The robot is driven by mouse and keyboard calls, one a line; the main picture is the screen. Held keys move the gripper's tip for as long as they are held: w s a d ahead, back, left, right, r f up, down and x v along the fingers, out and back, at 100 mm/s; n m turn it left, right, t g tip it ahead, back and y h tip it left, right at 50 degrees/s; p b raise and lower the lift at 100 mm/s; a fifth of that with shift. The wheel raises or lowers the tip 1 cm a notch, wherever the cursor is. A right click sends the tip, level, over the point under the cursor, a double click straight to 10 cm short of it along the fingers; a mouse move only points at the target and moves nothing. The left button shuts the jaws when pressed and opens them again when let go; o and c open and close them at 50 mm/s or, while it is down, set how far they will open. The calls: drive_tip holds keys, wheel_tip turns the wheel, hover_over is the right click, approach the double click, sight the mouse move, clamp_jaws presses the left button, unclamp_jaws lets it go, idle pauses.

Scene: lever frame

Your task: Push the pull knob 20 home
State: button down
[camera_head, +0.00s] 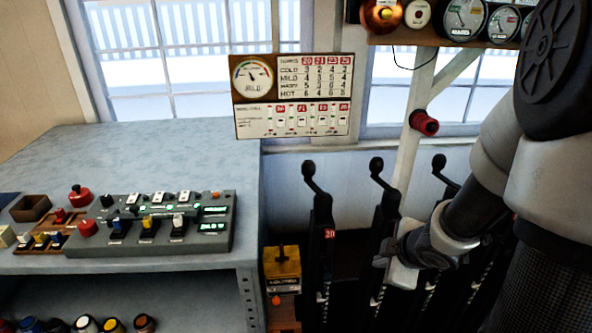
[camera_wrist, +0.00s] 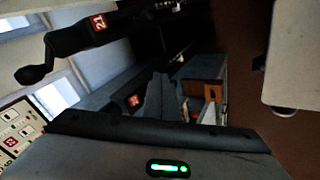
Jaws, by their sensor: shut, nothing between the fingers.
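The lever frame shows a lever with a red 20 plate (camera_head: 330,233) left of my gripper in the head view. Its dark lever handle (camera_head: 311,172) stands up and tilts. The same 20 plate (camera_wrist: 135,101) shows in the wrist view, below the lever marked 21 (camera_wrist: 97,22). I cannot pick out a pull knob marked 20 in either view; it may be hidden or too dark. My gripper (camera_head: 382,261) is shut and empty, in front of the levers and right of the 20 plate. Its fingertips are small and hard to see.
A yellow box (camera_head: 282,268) stands left of lever 20. A desk (camera_head: 150,150) with a control panel (camera_head: 160,243) is at left. A red round fitting (camera_head: 424,122) sits on the white post. More levers (camera_head: 445,170) stand close to my arm.

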sight(329, 275)
drive_tip(key=s+a+f+n+g+y+b, duration=0.1)
drive_tip(key=s+a+f+n+y, duration=0.25)
drive_tip(key=a+f, duration=0.2)
drive_tip(key=w+a+f+b, duration=0.3)
drive_tip(key=w+f+b, duration=0.2)
drive_tip(key=w+f, duration=0.3)
drive_tip(key=shift+w+a+f, duration=0.25)
drive_tip(key=shift+w+a, duration=0.1)
drive_tip(key=shift+w, duration=0.1)
drive_tip(key=shift+w+r+p, duration=0.25)
drive_tip(key=shift+w+p, duration=0.8)
drive_tip(key=shift+w, duration=0.05)
drive_tip(key=shift+w+f, duration=0.15)
drive_tip(key=shift+w, duration=0.2)
